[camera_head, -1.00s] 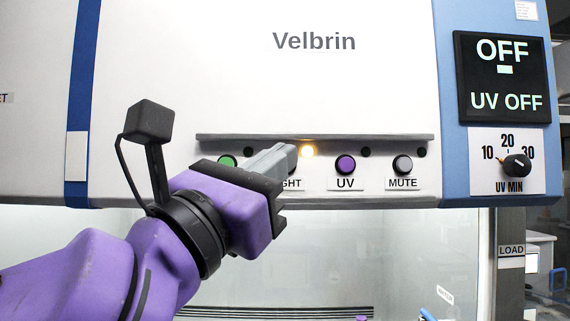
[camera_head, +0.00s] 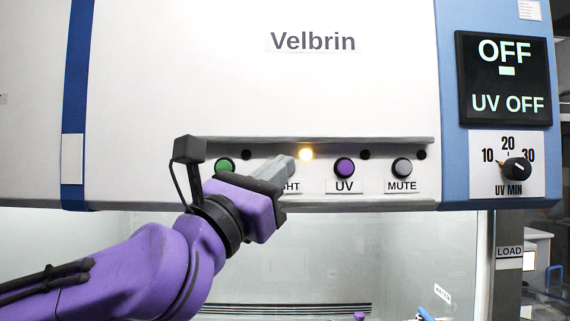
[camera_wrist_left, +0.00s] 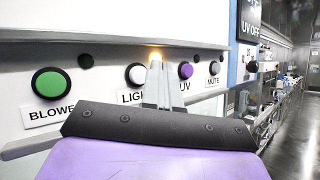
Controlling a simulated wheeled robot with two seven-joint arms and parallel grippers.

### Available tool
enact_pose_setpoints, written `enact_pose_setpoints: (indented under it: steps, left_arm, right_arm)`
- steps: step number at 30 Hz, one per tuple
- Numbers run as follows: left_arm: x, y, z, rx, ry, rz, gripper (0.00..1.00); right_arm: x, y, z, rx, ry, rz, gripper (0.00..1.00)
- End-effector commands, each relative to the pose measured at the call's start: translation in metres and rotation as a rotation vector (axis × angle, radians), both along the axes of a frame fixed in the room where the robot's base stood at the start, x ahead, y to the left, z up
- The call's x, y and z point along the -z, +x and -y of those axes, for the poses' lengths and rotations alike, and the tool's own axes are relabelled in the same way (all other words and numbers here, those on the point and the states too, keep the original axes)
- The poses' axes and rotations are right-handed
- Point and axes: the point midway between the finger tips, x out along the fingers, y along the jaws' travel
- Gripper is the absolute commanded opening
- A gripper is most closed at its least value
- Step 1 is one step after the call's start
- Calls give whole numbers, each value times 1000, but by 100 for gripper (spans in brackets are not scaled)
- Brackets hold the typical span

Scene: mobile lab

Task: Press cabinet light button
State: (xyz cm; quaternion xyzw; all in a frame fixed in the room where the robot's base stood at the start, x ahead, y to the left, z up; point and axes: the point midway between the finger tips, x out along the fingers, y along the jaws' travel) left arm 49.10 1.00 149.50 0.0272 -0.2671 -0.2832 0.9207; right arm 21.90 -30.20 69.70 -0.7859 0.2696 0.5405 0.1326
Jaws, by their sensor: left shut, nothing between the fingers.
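The cabinet's light button shows in the left wrist view as a pale round button (camera_wrist_left: 135,74) above a partly covered LIGHT label (camera_wrist_left: 131,97). In the head view the button is hidden behind my left gripper (camera_head: 287,165), and only "GHT" of its label (camera_head: 292,186) shows. My left gripper is shut and empty, its grey fingers pointing at the panel. In the left wrist view the fingertips (camera_wrist_left: 157,66) appear just right of the button; I cannot tell whether they touch the panel. An amber lamp (camera_head: 306,154) glows beside the fingertips. My right gripper is not in view.
A green blower button (camera_wrist_left: 48,85) is to the left. A purple UV button (camera_head: 344,167) and a grey MUTE button (camera_head: 402,167) are to the right. A ledge (camera_head: 370,140) runs above the row. The display (camera_head: 503,79) reads OFF and UV OFF above a UV MIN knob (camera_head: 516,169).

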Motion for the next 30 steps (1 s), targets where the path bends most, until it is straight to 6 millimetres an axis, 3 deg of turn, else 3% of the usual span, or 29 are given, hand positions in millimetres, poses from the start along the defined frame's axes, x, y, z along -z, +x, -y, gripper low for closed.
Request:
enact_pose_setpoints:
  steps: [7,30]
  left_arm:
    - [1,12,0,1,1,0,0]
    - [1,12,0,1,1,0,0]
  right_arm:
    - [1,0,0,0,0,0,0]
    - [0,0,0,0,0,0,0]
